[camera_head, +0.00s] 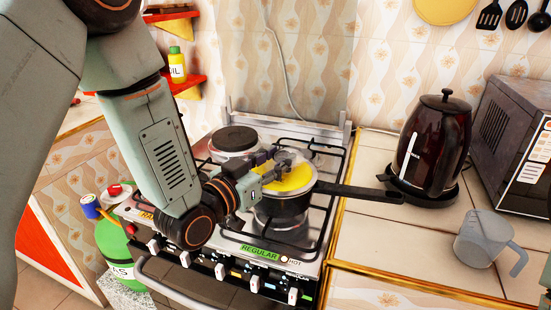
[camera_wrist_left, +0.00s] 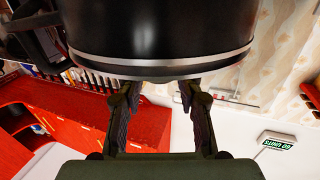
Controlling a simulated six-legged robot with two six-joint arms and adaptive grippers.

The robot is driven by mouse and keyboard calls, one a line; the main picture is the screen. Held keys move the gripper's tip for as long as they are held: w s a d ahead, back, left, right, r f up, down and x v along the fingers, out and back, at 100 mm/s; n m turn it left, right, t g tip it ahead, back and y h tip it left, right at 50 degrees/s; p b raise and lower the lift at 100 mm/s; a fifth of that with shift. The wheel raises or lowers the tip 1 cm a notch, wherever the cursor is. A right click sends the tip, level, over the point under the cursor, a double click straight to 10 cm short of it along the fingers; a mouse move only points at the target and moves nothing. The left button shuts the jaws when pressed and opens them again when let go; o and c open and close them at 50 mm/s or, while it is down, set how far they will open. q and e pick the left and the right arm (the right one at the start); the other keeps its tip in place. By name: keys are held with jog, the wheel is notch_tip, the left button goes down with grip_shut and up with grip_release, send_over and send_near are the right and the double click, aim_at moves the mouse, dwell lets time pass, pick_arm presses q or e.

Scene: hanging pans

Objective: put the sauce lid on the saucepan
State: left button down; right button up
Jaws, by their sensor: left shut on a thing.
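The dark saucepan (camera_head: 283,203) stands on the front right part of the stove, its long black handle pointing right. The yellow sauce lid (camera_head: 295,179) lies level across its mouth, at or very near the rim; I cannot tell whether it is fully seated. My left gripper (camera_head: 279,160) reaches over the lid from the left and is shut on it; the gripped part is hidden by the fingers. In the left wrist view the saucepan's dark wall (camera_wrist_left: 155,30) fills the top, and my left fingers (camera_wrist_left: 161,90) reach to its silver rim. My right gripper is not in view.
A round dark-topped thing (camera_head: 235,139) stands on the back left of the stove (camera_head: 240,255). A dark red kettle (camera_head: 434,145), a grey jug (camera_head: 482,238) and a microwave (camera_head: 513,140) are on the right counter. A green bottle (camera_head: 112,242) stands lower left.

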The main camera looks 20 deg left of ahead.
pick_arm(q)
jog(key=shift+w+f, duration=0.1)
jog(key=shift+f, duration=0.1)
dwell(0.4)
jog(key=c, duration=1.3)
grip_release()
jog(key=o, duration=0.5)
jog(key=shift+f, duration=0.1)
jog(key=v, duration=0.7)
jog(key=shift+s, duration=0.3)
